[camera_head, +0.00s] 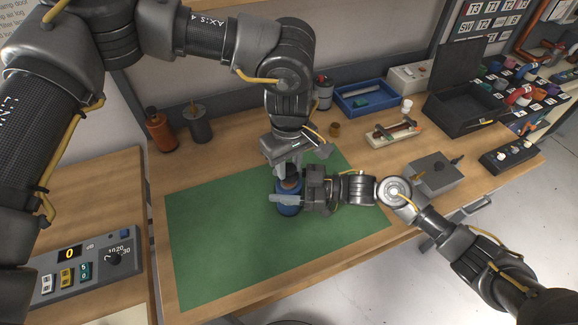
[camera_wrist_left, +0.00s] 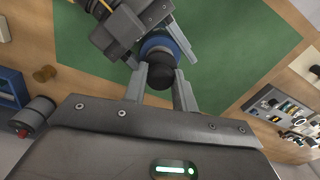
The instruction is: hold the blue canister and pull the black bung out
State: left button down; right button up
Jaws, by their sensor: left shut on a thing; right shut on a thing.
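The blue canister (camera_head: 289,209) stands upright on the green mat (camera_head: 225,245), near its right part. My right gripper (camera_head: 288,195) comes in from the right and is shut around the canister's body. My left gripper (camera_head: 288,166) points down from above it. In the left wrist view, the black bung (camera_wrist_left: 161,79) sits between the left fingers (camera_wrist_left: 162,88), which are shut on it. The blue canister (camera_wrist_left: 163,43) shows just beyond the bung in line with it. A brownish neck shows at the canister's top; I cannot tell whether the bung is still seated in it.
An orange bottle (camera_head: 160,131) and a dark grey canister (camera_head: 198,124) stand behind the mat at left. A blue tray (camera_head: 366,99), a black open case (camera_head: 462,105) and a grey box (camera_head: 432,172) lie to the right. The mat's left part is clear.

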aim_at(289, 167)
pick_arm(q)
jog(key=shift+r, duration=0.2)
jog(key=shift+r, duration=1.95)
pick_arm(e)
jog(key=o, duration=1.4)
pick_arm(q)
jog(key=shift+f, duration=0.1)
pick_arm(e)
jog(key=shift+o, duration=0.2)
jog(key=shift+d, duration=0.1)
pick_arm(q)
jog(key=shift+f, duration=0.15)
pick_arm(e)
jog(key=shift+d+f, duration=0.15)
jog(key=shift+d, duration=0.1)
pick_arm(q)
notch_tip(289, 167, down, 4)
jog(key=b, duration=0.4)
jog(key=shift+f+b, duration=0.1)
jog(key=shift+b, duration=0.2)
pick_arm(e)
jog(key=d, duration=1.1)
jog(key=shift+s+d, duration=0.2)
jog(key=shift+s, duration=0.25)
